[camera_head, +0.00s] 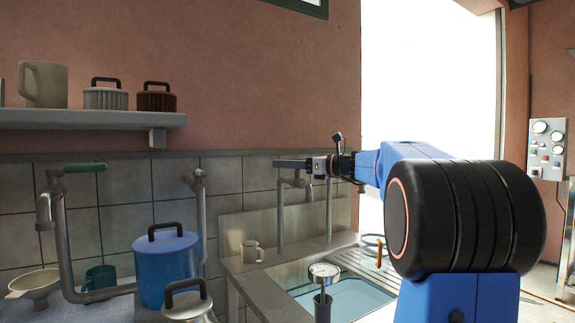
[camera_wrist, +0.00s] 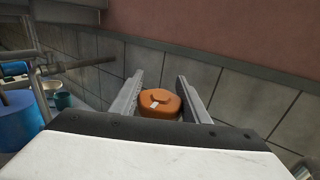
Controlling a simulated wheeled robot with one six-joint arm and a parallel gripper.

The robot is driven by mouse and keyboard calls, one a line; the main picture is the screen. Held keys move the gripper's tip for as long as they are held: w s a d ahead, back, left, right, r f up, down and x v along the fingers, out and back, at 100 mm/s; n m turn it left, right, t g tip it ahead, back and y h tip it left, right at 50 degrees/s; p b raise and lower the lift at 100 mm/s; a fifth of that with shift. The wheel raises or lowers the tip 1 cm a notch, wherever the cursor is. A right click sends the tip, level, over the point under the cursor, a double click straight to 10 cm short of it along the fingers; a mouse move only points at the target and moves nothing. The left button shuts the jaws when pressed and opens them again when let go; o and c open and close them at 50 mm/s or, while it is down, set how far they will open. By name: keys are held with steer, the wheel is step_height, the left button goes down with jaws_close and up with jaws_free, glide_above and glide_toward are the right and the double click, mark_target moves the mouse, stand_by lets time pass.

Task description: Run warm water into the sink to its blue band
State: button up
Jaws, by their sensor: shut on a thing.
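The sink (camera_head: 275,290) stands at the lower middle of the head view, with pale blue water (camera_head: 350,300) in its basin. I cannot make out a separate blue band. Tap pipes (camera_head: 328,215) rise behind the sink. My gripper (camera_head: 278,163) is at the top of these pipes, by the tiled wall. In the wrist view, my gripper (camera_wrist: 160,80) has an orange-brown tap handle (camera_wrist: 159,103) between its two fingers and is shut on it. The handle is hidden in the head view. Whether water runs from the spout (camera_head: 308,190) is not clear.
A dial gauge (camera_head: 323,270) stands at the sink's front. A blue lidded pot (camera_head: 165,265) and other pipes (camera_head: 65,235) stand at left. A control panel (camera_head: 547,148) is at far right.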

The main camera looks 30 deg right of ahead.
steer(key=shift+s+a+n+g+y, duration=0.25)
steer(key=shift+s+n+g+y, duration=0.1)
steer(key=shift+n+g+y, duration=1.2)
steer(key=shift+s+a+n+g+y, duration=0.35)
steer(key=shift+n+g+y, duration=0.8)
steer(key=shift+g, duration=0.75)
steer(key=shift+s+a+n+g+y, duration=0.2)
steer(key=shift+s+n+g+y, duration=0.2)
steer(key=shift+n+g+y, duration=1)
steer(key=shift+g+h, duration=0.3)
steer(key=shift+g, duration=0.15)
steer(key=o, duration=1)
